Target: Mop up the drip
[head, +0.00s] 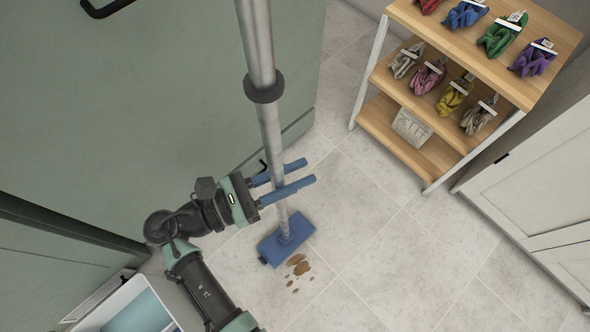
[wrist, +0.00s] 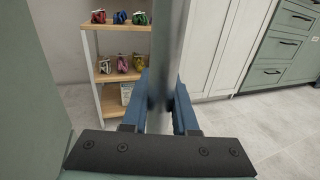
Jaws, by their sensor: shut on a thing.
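A mop with a long grey metal handle (head: 258,48) and a flat blue head (head: 286,240) stands close to upright, its head at the floor. A brown drip (head: 299,268) of several spots lies on the pale tiles, just below and right of the mop head in the head view; part may be hidden under the head. My gripper (head: 300,172) has its blue fingers shut on the mop handle, above the head. In the wrist view the handle (wrist: 168,60) runs up between the fingers.
A wooden shelf unit (head: 425,160) with several coloured bundled cloths stands at the upper right. Pale cabinets (head: 540,190) line the right side. A green cabinet front (head: 150,110) is close on the left. A white bin (head: 125,305) sits at the lower left. Floor right of the drip is clear.

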